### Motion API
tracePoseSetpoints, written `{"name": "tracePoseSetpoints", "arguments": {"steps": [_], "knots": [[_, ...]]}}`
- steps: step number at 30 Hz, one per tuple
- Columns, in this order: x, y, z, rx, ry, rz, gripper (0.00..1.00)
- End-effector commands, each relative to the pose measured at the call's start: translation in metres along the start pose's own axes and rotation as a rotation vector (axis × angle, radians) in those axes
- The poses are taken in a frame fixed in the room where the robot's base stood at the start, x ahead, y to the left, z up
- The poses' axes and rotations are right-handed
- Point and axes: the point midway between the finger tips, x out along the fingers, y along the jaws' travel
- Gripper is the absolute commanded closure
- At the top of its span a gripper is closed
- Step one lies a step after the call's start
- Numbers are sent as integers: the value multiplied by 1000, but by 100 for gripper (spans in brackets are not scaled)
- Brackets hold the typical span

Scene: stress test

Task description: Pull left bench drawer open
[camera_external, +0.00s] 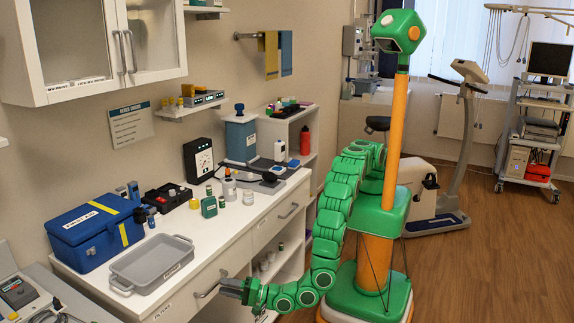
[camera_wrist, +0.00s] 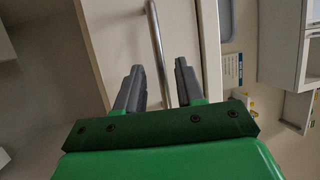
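The left bench drawer (camera_external: 184,304) is in the white bench below the grey tray and looks shut in the external view. Its metal bar handle (camera_external: 209,288) is on the drawer front, and the handle also shows in the wrist view (camera_wrist: 157,42). My gripper (camera_external: 231,288) is at the handle's right end in the external view. In the wrist view my gripper (camera_wrist: 158,66) is open, with the handle bar between its two dark fingers and a gap on each side. Contact with the bar is not visible.
A second drawer handle (camera_external: 289,211) is farther right along the bench. The grey tray (camera_external: 153,264), a blue first aid box (camera_external: 93,233) and small bottles stand on the bench top. Open shelves (camera_external: 283,262) lie under the right drawer.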

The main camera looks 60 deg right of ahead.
Motion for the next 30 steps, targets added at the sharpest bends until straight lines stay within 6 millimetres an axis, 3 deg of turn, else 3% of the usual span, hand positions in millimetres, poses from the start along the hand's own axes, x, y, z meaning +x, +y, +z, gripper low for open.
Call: {"name": "tracePoseSetpoints", "arguments": {"steps": [7, 17, 18, 25, 30], "knots": [[24, 0, 0, 2, 1, 0, 62], [27, 0, 0, 0, -1, 1, 62], [27, 0, 0, 0, -1, 1, 64], [27, 0, 0, 0, -1, 1, 99], [27, 0, 0, 0, -1, 2, 100]]}}
